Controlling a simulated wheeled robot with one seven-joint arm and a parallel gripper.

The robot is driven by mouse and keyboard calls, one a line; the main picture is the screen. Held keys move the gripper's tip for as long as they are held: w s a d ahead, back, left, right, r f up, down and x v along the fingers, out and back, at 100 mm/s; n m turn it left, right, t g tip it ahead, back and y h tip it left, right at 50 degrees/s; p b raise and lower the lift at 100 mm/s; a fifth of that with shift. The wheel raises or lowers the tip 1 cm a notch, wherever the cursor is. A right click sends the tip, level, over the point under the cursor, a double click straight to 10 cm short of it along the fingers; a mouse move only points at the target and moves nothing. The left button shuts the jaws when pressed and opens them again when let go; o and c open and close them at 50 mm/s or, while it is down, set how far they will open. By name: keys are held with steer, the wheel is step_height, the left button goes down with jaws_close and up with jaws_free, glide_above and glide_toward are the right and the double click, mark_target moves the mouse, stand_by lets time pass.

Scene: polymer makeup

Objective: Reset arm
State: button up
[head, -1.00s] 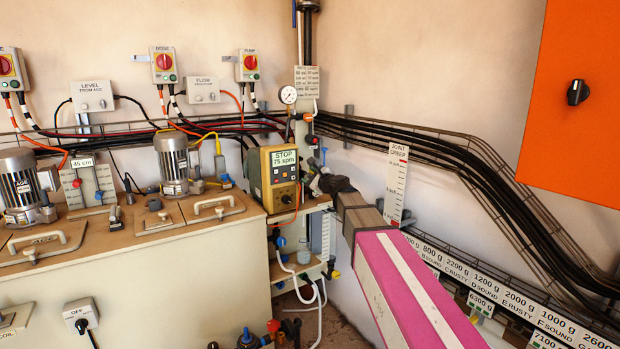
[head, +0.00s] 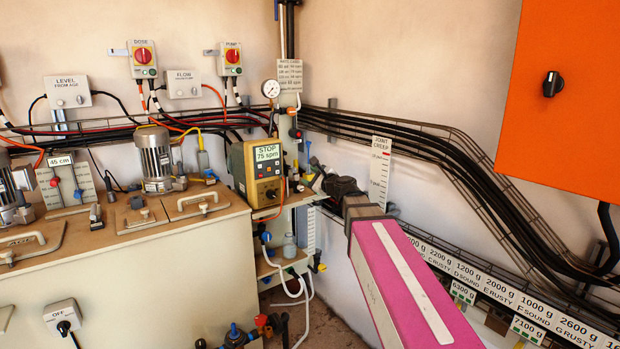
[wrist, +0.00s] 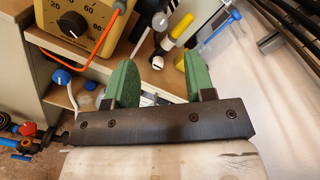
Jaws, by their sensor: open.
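My arm shows in the head view as a pink link with a white stripe, reaching from the lower right toward the pump corner. My gripper (head: 320,183) is small and dark at its far end, close to the right of the yellow pump controller (head: 258,172). In the wrist view my gripper (wrist: 151,85) has two green fingers standing apart with nothing held between them. The controller's dial face (wrist: 75,20) is beyond them at upper left. A grey rod, a yellow-and-black piece (wrist: 175,32) and a blue-handled tool (wrist: 222,25) lie beyond the fingers.
A cream tank (head: 130,280) with motors on its lid stands at left. A shelf (head: 285,262) with white hoses is below the controller. Black cables (head: 400,135) run along the right wall, above a row of weight labels (head: 500,290). An orange cabinet (head: 565,95) hangs at upper right.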

steer(key=s+d+f+n+g+h, duration=0.25)
steer(key=s+f+n, duration=0.25)
steer(key=f, duration=0.5)
steer(key=s+d+f+n+g+h, duration=0.25)
steer(key=s+f+n+g, duration=0.2)
steer(key=f, duration=0.55)
steer(key=s+d+f+n+g+h, duration=0.1)
steer(key=s+d+f+n+g, duration=0.2)
steer(key=s+f+n, duration=0.5)
steer(key=s+d+f+n+g+h, duration=0.2)
steer(key=s+d+f+g+h, duration=0.2)
steer(key=s+d+f, duration=0.3)
step_height(320, 180, down, 3)
steer(key=shift+d+r+h, duration=0.15)
steer(key=shift+d+h, duration=0.15)
steer(key=shift+d, duration=0.45)
steer(key=shift+s, duration=0.1)
